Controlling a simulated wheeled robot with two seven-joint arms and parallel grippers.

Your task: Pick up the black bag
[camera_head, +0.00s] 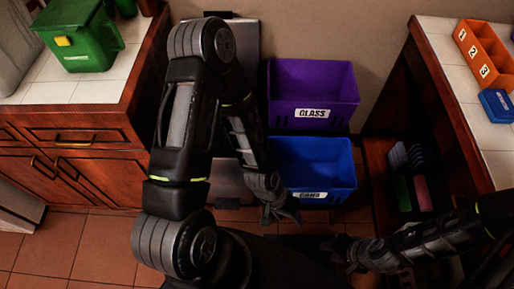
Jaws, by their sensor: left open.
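I cannot make out a black bag for certain. A smooth dark shape at the bottom middle of the head view, below both grippers, could be a bag or part of my own body; I cannot tell which. My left gripper (284,211) is open, pointing down just in front of the blue bin marked CANS (338,180). I see nothing between its fingers. My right gripper (338,252) comes in from the lower right, low over the dark area; its fingers are too dark to read.
A purple bin marked GLASS (312,85) stands behind the blue one. A green bin (82,38) is on the left counter. An orange numbered holder (483,52) and a blue box (497,105) sit on the right counter. An open shelf (385,195) holds small items. Tiled floor shows at lower left.

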